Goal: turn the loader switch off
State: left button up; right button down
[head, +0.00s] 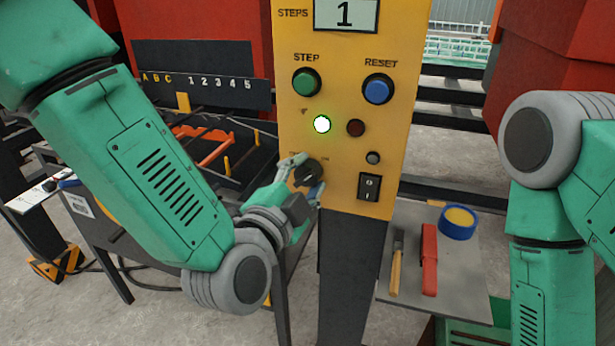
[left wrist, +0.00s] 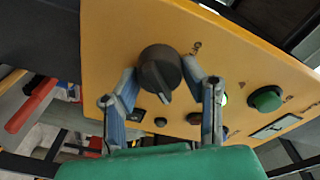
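A yellow control panel (head: 347,90) carries a black rotary switch (head: 308,172) low on its left side, with a small ON label at its upper right. The label at its upper left is mostly hidden. In the left wrist view, the black switch (left wrist: 160,70) sits between the fingers of my left gripper (left wrist: 158,72), its ridge pointing toward the bottom of the picture. The left gripper (head: 303,178) is open with a finger on either side of the switch; I cannot tell whether they touch it. My right arm shows at the right edge, its gripper out of view.
Above the switch are a lit lamp (head: 321,124), a dark red lamp (head: 355,128), a green STEP button (head: 306,82) and a blue RESET button (head: 378,88). A black rocker switch (head: 369,187) sits to the right. A grey shelf (head: 460,275) holds tools and blue tape (head: 458,222).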

pick_arm(q)
jog(key=shift+s+f, duration=0.1)
jog(key=shift+f, duration=0.05)
jog(key=shift+c, duration=1.2)
jog(key=shift+a+f, duration=0.1)
jog(key=shift+a, duration=0.05)
